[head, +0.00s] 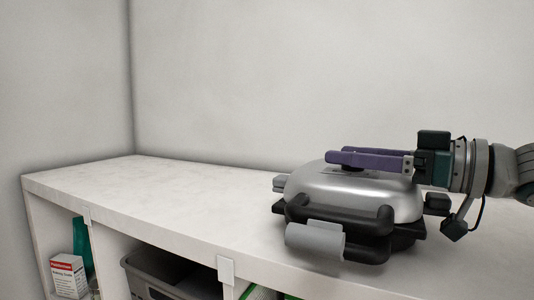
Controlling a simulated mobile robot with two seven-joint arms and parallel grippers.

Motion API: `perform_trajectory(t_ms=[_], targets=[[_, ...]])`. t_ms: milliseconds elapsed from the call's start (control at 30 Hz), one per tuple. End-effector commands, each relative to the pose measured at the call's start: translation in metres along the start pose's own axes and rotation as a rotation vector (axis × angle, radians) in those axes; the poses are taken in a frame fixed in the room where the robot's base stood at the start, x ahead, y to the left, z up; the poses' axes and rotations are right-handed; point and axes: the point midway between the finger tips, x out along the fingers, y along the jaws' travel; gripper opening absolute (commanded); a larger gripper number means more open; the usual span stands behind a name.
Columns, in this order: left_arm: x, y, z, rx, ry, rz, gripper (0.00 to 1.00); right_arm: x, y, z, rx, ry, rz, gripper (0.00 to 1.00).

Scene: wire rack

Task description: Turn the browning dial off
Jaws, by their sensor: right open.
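A waffle-maker-like appliance (395,196) with a rounded silver lid, a dark base and a dark front handle sits on the right part of the white counter. A small dark part on top of the lid (352,170) may be the browning dial. It is mostly hidden by my gripper, and its setting cannot be read. My right gripper (335,157) comes in from the right, with its purple fingers level, open and pointing left just over the lid. I cannot tell whether a finger touches the dark part. My left gripper is out of view.
The white counter (130,185) is bare left of the appliance. A grey flap (315,241) sticks out at the appliance's front. Below the counter are a red and white box (67,275), a green item (82,245) and a dark grey bin (140,268). Walls stand behind and at left.

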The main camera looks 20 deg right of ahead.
Motion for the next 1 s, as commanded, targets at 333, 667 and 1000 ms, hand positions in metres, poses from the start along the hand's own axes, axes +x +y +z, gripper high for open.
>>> perform_trajectory(t_ms=[333,667,1000], targets=[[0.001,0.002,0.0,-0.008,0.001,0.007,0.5,-0.036,0.0,0.001,0.001,-0.01,0.001,0.69],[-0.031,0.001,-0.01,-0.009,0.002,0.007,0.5,-0.086,0.0,-0.005,0.001,-0.006,0.001,0.69],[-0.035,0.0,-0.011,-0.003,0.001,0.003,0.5,-0.1,0.0,0.0,-0.001,0.0,0.0,0.69]])
